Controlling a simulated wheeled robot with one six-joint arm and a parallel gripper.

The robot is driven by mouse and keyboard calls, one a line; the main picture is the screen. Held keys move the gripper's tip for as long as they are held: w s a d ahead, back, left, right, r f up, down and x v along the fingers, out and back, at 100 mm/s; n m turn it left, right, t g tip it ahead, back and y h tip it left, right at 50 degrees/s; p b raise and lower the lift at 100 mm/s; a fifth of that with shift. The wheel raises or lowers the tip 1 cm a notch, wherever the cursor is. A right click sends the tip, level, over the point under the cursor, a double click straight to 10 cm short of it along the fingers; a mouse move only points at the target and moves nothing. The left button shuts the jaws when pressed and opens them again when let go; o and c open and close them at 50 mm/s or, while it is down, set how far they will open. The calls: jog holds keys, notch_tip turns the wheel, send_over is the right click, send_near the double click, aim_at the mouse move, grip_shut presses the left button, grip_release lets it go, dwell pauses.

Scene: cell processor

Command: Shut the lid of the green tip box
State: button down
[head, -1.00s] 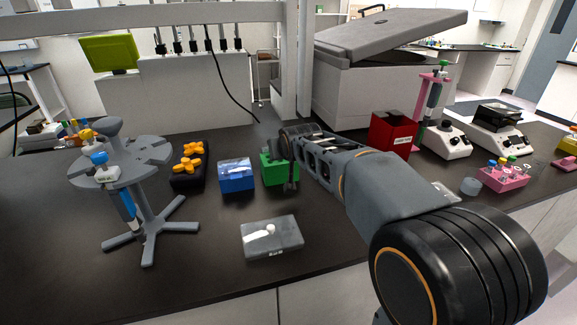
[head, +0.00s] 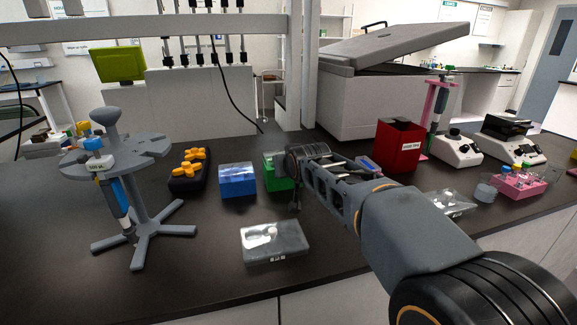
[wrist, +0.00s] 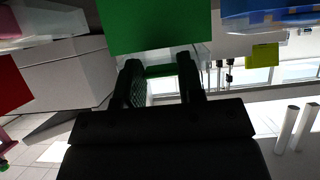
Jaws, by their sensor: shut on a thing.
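The green tip box (head: 272,178) stands on the dark bench, just right of the blue tip box, partly hidden behind my wrist. In the wrist view the green tip box (wrist: 160,25) fills the top middle, with pale clear material along its edge. My gripper (wrist: 160,72) is at this edge, its two black fingers on either side of a green strip and clear material that looks like part of the lid. It is shut on that part. In the head view my wrist hides most of the grip, and the lid's angle cannot be told.
The blue tip box (head: 238,181) is close on the left, with an orange-topped black rack (head: 188,172) beyond it. A clear-lidded box (head: 274,243) lies in front. A red bin (head: 398,146) stands to the right, and a pipette stand (head: 140,200) at the left.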

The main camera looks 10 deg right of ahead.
jog(key=shift+f, duration=0.3)
jog(key=c, duration=1.1)
grip_release()
jog(key=shift+c, duration=0.2)
jog(key=o, duration=0.4)
jog(key=shift+r, duration=0.15)
jog(key=shift+r, duration=0.1)
jog(key=v, duration=1.3)
jog(key=shift+s+r+p, duration=0.15)
jog(key=shift+s+p, duration=0.1)
jog(key=shift+p, duration=0.1)
jog(key=s+d+f+g+p, duration=0.1)
jog(key=s+g+p, duration=0.2)
jog(key=s+p, duration=0.2)
jog(key=s+d+f+g+p, duration=0.1)
jog(key=s+f+g+p, duration=0.1)
jog(key=s+p, duration=0.3)
jog(key=s+d+f+m+g+h+p, duration=0.1)
jog(key=s+f+g+p, duration=0.1)
jog(key=p, duration=0.4)
jog(key=shift+s+d+f+g, duration=0.1)
jog(key=shift+s+g, duration=0.3)
jog(key=shift+s, duration=0.3)
jog(key=shift+s+d+f+g, duration=0.15)
jog(key=shift+s+g, duration=0.25)
jog(key=shift+s, duration=0.3)
